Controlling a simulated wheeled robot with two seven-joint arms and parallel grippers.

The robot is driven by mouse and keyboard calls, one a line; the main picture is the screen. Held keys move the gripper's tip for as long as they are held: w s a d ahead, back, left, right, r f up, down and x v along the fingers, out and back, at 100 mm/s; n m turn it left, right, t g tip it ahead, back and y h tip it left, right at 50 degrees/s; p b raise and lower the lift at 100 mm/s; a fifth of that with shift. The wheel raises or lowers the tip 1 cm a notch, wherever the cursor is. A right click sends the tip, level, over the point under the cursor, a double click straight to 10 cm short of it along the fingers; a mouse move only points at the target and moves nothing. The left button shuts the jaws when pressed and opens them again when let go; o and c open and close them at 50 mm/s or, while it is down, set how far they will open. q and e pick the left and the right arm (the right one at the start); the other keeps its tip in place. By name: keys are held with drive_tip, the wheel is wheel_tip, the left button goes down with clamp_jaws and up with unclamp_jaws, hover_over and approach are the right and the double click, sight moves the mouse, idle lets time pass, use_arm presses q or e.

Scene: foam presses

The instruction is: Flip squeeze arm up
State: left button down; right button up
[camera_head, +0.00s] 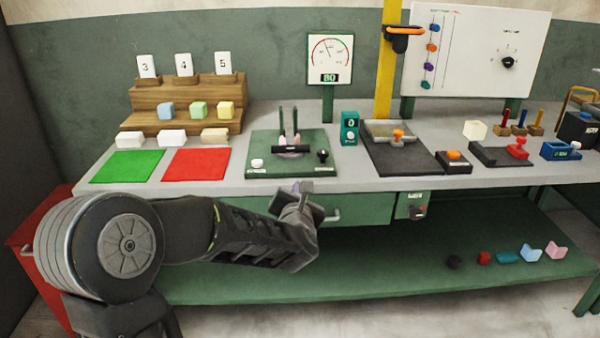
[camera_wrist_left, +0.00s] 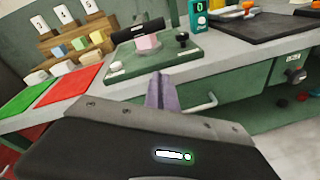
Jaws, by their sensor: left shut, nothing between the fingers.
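A green press plate (camera_head: 262,140) lies on the bench with two upright dark green posts (camera_head: 296,120). A black bar (camera_head: 291,149), likely the squeeze arm, crosses in front of the posts. A pink foam block (camera_wrist_left: 147,42) sits by the bar and is mostly hidden by it in the head view. My left gripper (camera_head: 303,188) is shut and empty, in front of the bench edge and apart from the press. Its closed fingers show in the left wrist view (camera_wrist_left: 160,82). My right gripper is out of view.
A black knob (camera_head: 323,155) and a white button (camera_head: 257,163) sit on the plate's front corners. A green counter box (camera_head: 349,128) stands right of it, a red mat (camera_head: 196,164) left. A drawer handle (camera_head: 333,216) juts out below the bench edge.

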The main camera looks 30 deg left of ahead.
use_arm(q)
drive_tip(key=n, duration=0.4)
drive_tip(key=s+a+n+y, duration=0.1)
drive_tip(key=n, duration=0.1)
drive_tip(key=shift+a+r+n, duration=0.1)
drive_tip(key=shift+r+n, duration=0.2)
drive_tip(key=shift+r, duration=0.1)
drive_tip(key=shift+w, duration=0.1)
drive_tip(key=p+x, duration=0.1)
drive_tip(key=x, duration=0.8)
drive_tip(key=shift+w+a+f+p, duration=0.15)
drive_tip(key=shift+w+a+p, duration=0.05)
drive_tip(key=shift+a+p, duration=0.1)
drive_tip(key=r, duration=0.2)
drive_tip(key=r+p, duration=0.1)
drive_tip(key=r, duration=0.1)
drive_tip(key=shift+s+d+p, duration=0.2)
drive_tip(key=shift+p, duration=0.1)
